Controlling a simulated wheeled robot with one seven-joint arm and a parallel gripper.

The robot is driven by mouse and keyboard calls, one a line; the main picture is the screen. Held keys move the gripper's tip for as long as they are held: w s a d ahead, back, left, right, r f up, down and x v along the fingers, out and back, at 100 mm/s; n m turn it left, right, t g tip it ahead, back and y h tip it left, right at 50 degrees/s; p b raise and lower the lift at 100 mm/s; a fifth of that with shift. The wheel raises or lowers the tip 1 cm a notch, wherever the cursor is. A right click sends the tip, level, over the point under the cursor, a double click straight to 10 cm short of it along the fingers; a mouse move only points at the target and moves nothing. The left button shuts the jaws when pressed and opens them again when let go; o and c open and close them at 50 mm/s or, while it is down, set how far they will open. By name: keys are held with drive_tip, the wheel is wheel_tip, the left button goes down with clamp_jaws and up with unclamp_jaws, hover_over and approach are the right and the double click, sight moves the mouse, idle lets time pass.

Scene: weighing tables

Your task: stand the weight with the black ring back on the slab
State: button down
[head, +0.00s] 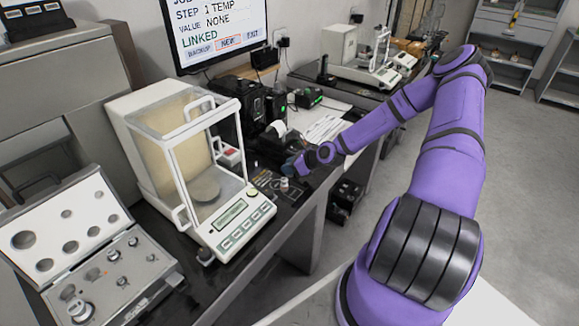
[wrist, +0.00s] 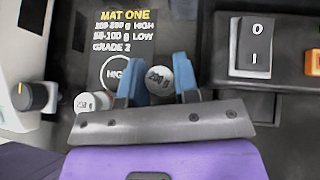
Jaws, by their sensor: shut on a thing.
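My gripper (wrist: 156,80) has two blue fingers shut on a pale weight (wrist: 158,80) with a gram marking on its top. I cannot make out a black ring on it. A second pale weight (wrist: 88,102), also marked in grams, stands just left of the left finger and is partly hidden by the gripper. Both are over the black mat (wrist: 112,58) marked MAT ONE. In the head view my gripper (head: 291,169) is low over the dark slab (head: 300,204), and one small weight (head: 284,184) shows beside it. Whether the held weight touches the mat is unclear.
A glass-sided balance (head: 205,150) stands left of my gripper. An open case of weights (head: 135,272) lies at the lower left. A switch box (wrist: 252,45) is at the right in the wrist view, and a black knob (wrist: 30,97) at the left.

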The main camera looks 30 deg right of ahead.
drive_tip(key=c, duration=1.1)
unclamp_jaws()
drive_tip(key=shift+f, duration=0.1)
drive_tip(key=shift+c, duration=0.2)
